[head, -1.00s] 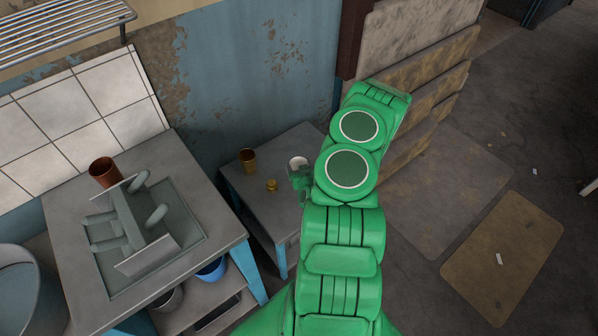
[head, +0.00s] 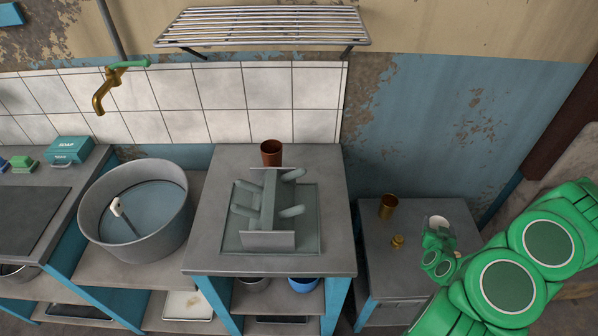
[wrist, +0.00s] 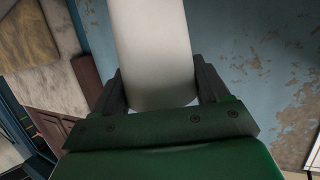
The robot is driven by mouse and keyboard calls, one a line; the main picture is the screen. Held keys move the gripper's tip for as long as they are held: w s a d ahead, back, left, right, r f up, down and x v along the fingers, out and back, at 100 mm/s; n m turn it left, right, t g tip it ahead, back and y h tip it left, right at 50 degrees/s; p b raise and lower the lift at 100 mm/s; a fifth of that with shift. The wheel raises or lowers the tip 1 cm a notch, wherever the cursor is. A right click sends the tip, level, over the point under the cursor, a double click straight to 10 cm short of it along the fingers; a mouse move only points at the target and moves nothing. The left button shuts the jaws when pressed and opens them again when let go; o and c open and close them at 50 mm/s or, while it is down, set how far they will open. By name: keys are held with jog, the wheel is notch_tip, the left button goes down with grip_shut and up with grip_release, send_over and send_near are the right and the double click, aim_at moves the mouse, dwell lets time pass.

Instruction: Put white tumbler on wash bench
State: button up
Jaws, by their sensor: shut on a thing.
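The white tumbler (head: 438,221) is at the right in the head view, over the small grey side table (head: 385,270). My gripper (head: 438,238) is shut on it; the wrist view shows the pale tumbler (wrist: 156,50) between the two fingers (wrist: 160,92). I cannot tell whether it touches the table. To the left are grey-topped benches with blue legs: one with a rack (head: 335,250), a lower one holding a round metal basin (head: 130,240), and one at the far left (head: 25,215). Which of these is the wash bench is not marked.
A brass cup (head: 388,206) and a small brass piece (head: 398,242) stand beside the tumbler. A brown cup (head: 271,152) stands behind the grey drying rack (head: 268,215). A wire shelf (head: 262,27) and a brass tap (head: 103,95) are on the wall. A teal soap box (head: 70,150) is far left.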

jog(key=w+a+r+n+y, duration=0.1)
jog(key=w+a+r, duration=0.35)
jog(key=w, duration=0.25)
jog(key=w+a+r+n+y, duration=0.1)
jog(key=w+a+r, duration=0.3)
jog(key=w+r, duration=0.25)
jog(key=w+a+r+n+y, duration=0.25)
jog(key=w+a+r, duration=0.25)
jog(key=a+r, duration=0.45)
jog(key=w+a+r+n+y, duration=0.1)
jog(key=w+a+r+y, duration=0.35)
jog(key=a, duration=0.85)
jog(key=a+r+n+y, duration=0.1)
jog(key=a+r+n, duration=0.2)
jog(key=a+r, duration=0.25)
jog(key=s+a+f+n+g+y, duration=0.3)
jog(key=s+a+f+n+y, duration=0.15)
jog(key=s+a+y, duration=0.2)
jog(key=shift+h, duration=0.45)
jog(key=shift+d+f, duration=0.25)
jog(key=shift+f, duration=1.35)
jog(key=shift+d+f, duration=0.2)
jog(key=shift+f, duration=1.4)
jog(key=shift+f, duration=0.2)
jog(key=o, duration=1.2)
jog(key=shift+c, duration=0.2)
jog(key=shift+r, duration=0.1)
